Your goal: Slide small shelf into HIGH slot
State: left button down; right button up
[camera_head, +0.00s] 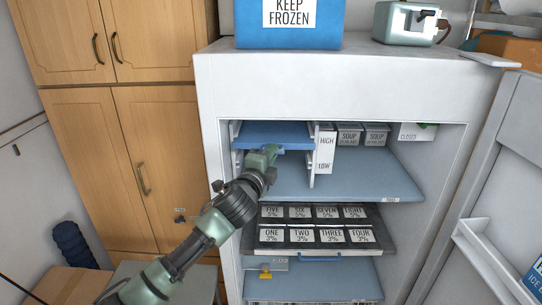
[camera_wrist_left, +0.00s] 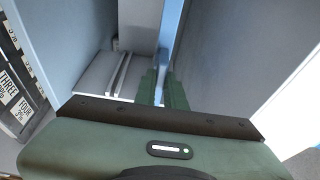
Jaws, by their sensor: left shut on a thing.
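The small blue shelf (camera_head: 272,133) is inside the fridge at the upper left, between the left wall and a white divider (camera_head: 325,157) marked HIGH above and LOW below. It lies roughly level, at about the height of the HIGH mark. My left gripper (camera_head: 277,149) is shut on the shelf's front edge. In the left wrist view the green fingertips (camera_wrist_left: 165,88) close around a thin edge. White rails (camera_wrist_left: 122,75) show beside them. How far the shelf's sides sit in the rails is hidden. My right gripper is not in view.
A wide blue-grey shelf (camera_head: 365,182) lies below, with a rack of numbered labelled boxes (camera_head: 315,235) under it. SOUP boxes (camera_head: 362,134) stand right of the divider. The open fridge door (camera_head: 490,190) is at the right, and wooden cabinets (camera_head: 130,140) are at the left.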

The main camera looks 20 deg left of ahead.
pick_arm(q)
jog(key=shift+w+a+r, duration=0.1)
jog(key=shift+w+a, duration=0.1)
jog(key=shift+w, duration=0.55)
jog(key=shift+w+a+r, duration=0.1)
jog(key=shift+w+a, duration=0.1)
jog(key=shift+w, duration=0.55)
jog(key=c, duration=1.4)
grip_release()
jog(key=shift+f, duration=0.1)
jog(key=shift+s+f+b, duration=0.25)
jog(key=shift+s+b, duration=0.25)
jog(key=shift+s, duration=0.1)
jog(key=s+b, duration=0.2)
jog(key=s, duration=0.4)
jog(key=shift+s+r, duration=0.25)
jog(key=shift+s, duration=0.1)
